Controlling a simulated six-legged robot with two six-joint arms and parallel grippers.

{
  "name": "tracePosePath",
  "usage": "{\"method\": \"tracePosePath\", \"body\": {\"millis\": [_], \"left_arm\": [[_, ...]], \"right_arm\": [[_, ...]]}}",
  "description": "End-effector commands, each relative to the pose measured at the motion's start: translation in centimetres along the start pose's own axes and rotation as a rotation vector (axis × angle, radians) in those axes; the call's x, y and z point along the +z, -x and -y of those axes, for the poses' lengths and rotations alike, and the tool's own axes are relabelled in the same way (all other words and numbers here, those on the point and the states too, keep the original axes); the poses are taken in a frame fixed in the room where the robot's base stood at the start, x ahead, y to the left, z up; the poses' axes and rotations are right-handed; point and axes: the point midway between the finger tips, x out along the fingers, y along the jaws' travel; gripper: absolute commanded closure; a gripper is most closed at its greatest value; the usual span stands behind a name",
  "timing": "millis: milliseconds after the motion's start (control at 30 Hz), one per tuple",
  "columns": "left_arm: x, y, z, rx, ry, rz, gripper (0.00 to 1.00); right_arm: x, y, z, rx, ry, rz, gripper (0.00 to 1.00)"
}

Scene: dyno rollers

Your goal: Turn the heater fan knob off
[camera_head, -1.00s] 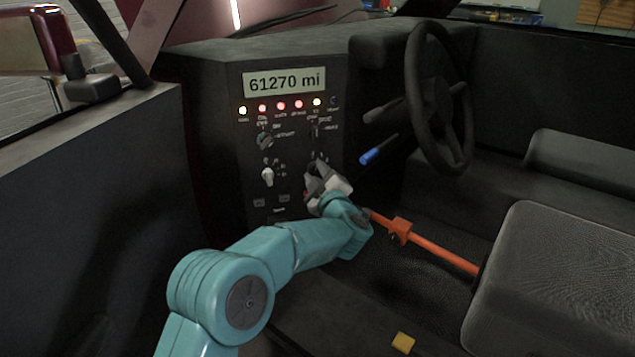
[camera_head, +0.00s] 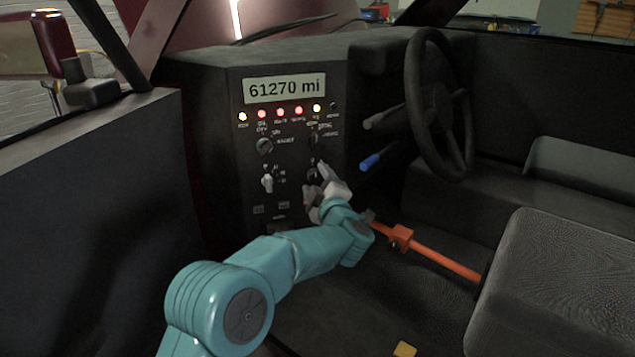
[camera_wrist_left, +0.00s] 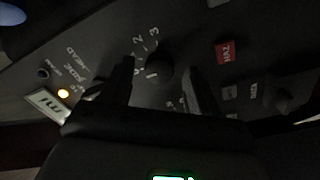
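The black dashboard panel (camera_head: 290,215) carries several knobs. My left gripper (camera_head: 316,178) is in front of the lower right knob, which it partly covers in the head view. In the left wrist view, a dark round knob (camera_wrist_left: 160,75) with the marks 1, 2 and 3 beside it sits between the two fingers of my left gripper (camera_wrist_left: 160,84). The fingers are apart, with a gap on both sides of the knob. Which mark the knob points to is too dark to tell. My right gripper is not in view.
A pale knob (camera_head: 267,183) is left of the gripper, and dark knobs (camera_head: 265,146) are above. The steering wheel (camera_head: 440,105), a blue-tipped stalk (camera_head: 371,161) and an orange lever (camera_head: 440,262) are to the right. A red button (camera_wrist_left: 228,51) is near the knob.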

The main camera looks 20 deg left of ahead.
Motion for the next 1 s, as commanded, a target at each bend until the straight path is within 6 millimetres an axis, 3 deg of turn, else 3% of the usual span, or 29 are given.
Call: {"method": "tracePosePath", "body": {"millis": [367, 467, 800, 1000], "left_arm": [[-0.1, 0.9, -0.2, 0.002, -0.001, 0.0, 0.4], [-0.1, 2.7, -0.3, 0.003, -0.003, 0.002, 0.4], [-0.1, 11.7, -0.3, 0.004, -0.003, 0.003, 0.4], [0.0, 15.1, -0.2, 0.002, -0.001, 0.001, 0.4]], "right_arm": [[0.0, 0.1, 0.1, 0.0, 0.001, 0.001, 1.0], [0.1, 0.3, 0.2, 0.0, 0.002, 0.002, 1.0], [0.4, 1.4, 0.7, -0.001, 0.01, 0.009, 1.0], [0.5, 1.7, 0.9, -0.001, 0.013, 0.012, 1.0]]}}
